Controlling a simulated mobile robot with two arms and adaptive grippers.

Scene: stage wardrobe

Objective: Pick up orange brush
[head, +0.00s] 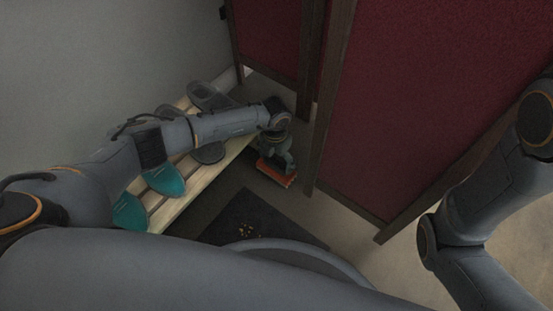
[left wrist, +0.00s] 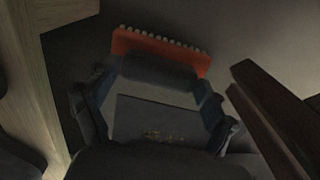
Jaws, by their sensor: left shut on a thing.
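The orange brush (head: 277,175) is at the tip of my left gripper (head: 278,161), low between the wooden bench and the red screen. In the left wrist view the brush (left wrist: 160,47) lies across the fingertips, with a row of pale bristle tufts along its far edge. My left gripper is shut on the brush, and the fingers hide part of it. I cannot tell whether the brush touches the floor. My right arm shows at the right of the head view, but its gripper is out of view.
A slatted wooden bench (head: 190,205) beneath my left arm holds teal shoes (head: 165,181) and grey shoes (head: 208,97). A dark mat (head: 285,222) lies on the floor. A dark-framed red folding screen (head: 430,90) stands close to the right of the gripper.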

